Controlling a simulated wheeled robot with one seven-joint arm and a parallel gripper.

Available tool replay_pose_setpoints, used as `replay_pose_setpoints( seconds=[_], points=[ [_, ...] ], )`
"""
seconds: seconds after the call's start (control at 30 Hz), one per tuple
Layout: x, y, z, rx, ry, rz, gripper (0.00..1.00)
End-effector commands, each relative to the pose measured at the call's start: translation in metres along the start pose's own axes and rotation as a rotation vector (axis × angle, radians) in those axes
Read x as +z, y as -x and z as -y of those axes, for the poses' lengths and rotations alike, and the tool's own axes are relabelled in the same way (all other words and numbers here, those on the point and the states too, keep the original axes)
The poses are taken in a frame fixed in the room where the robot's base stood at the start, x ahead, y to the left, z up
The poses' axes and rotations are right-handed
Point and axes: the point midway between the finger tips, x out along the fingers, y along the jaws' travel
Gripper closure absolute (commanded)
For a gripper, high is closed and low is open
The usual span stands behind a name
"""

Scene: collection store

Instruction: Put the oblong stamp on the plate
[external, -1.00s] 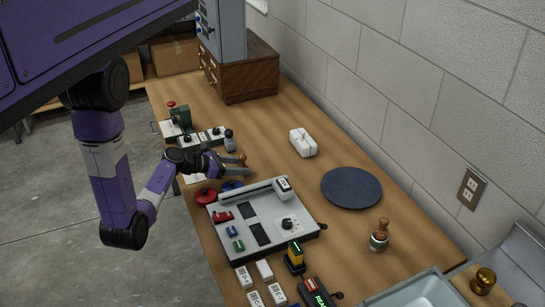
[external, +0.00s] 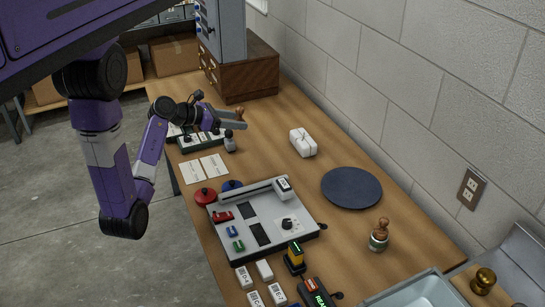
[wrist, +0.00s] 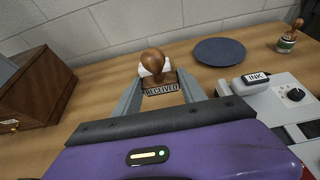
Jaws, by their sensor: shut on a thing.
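My gripper (external: 236,119) is shut on the oblong stamp (external: 240,112), raised above the table's far half. In the wrist view the stamp (wrist: 153,62) has a round brown wooden knob and an oblong base labelled RECEIVED, held between the two grey fingers. The plate (external: 352,188) is a dark blue disc lying on the table to the right of my gripper, near the wall. It also shows in the wrist view (wrist: 219,51), right of the stamp and apart from it. Nothing lies on the plate.
A white wrapped bundle (external: 303,142) lies between my gripper and the plate. A wooden cabinet (external: 245,72) stands at the back.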

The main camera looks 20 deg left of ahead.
Motion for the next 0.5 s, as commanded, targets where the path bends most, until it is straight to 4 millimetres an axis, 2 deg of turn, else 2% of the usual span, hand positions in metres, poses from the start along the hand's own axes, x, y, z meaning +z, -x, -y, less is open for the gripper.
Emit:
replay_pose_setpoints(
  seconds=[0.13, 0.23, 0.37, 0.5],
  points=[
    [0.01, -0.008, 0.009, -0.032, -0.017, 0.002, 0.91],
    [0.027, -0.027, 0.021, -0.091, -0.045, 0.003, 0.91],
    [0.053, -0.068, 0.05, -0.213, -0.095, 0.003, 0.91],
    [0.08, -0.116, 0.094, -0.36, -0.153, 0.002, 0.91]
  ],
)
